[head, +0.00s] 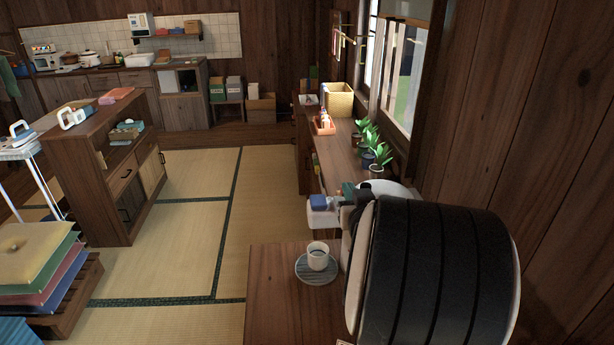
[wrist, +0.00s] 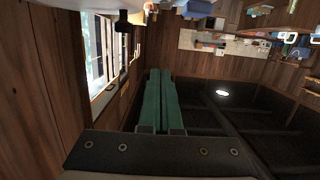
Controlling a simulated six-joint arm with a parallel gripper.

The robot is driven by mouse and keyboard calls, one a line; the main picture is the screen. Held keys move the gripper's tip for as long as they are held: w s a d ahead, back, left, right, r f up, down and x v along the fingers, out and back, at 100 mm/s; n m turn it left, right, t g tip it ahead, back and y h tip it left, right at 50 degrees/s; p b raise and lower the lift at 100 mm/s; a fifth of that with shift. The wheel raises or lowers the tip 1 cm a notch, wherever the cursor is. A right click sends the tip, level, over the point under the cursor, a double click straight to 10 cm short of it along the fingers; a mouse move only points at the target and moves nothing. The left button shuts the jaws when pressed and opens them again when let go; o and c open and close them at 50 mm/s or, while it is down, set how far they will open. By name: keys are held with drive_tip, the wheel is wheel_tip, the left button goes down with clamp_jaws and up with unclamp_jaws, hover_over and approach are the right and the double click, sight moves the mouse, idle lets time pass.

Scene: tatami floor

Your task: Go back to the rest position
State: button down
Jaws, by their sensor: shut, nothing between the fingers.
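My gripper (wrist: 160,73) shows in the wrist view as two long green fingers side by side, running up from a dark bracket. The fingers are shut, with nothing between them. In the head view my arm's large black and white links fill the lower right. They hide most of what is behind them, and I cannot clearly make out the fingertips there.
Potted plants (head: 369,143) line the counter by the window. Tatami floor (head: 190,240) is open at left, near a wooden shelf (head: 95,175).

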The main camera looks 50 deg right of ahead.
drive_tip(key=w+a+f+g+y, duration=0.1)
drive_tip(key=a+f+g+y, duration=0.15)
drive_tip(key=a, duration=0.85)
drive_tip(key=w+a+f+g+y, duration=0.15)
drive_tip(key=a+f+y, duration=0.25)
drive_tip(key=a, duration=0.7)
drive_tip(key=s+a+f+n+g+y, duration=0.1)
drive_tip(key=s+a+g+y, duration=0.2)
drive_tip(key=s+a, duration=0.5)
drive_tip(key=s+a+f+n+g+y, duration=0.2)
drive_tip(key=s+a, duration=0.7)
drive_tip(key=a, duration=0.6)
drive_tip(key=g+y, duration=0.1)
drive_tip(key=g, duration=0.1)
drive_tip(key=shift+g+y, duration=0.3)
drive_tip(key=shift+y, duration=0.05)
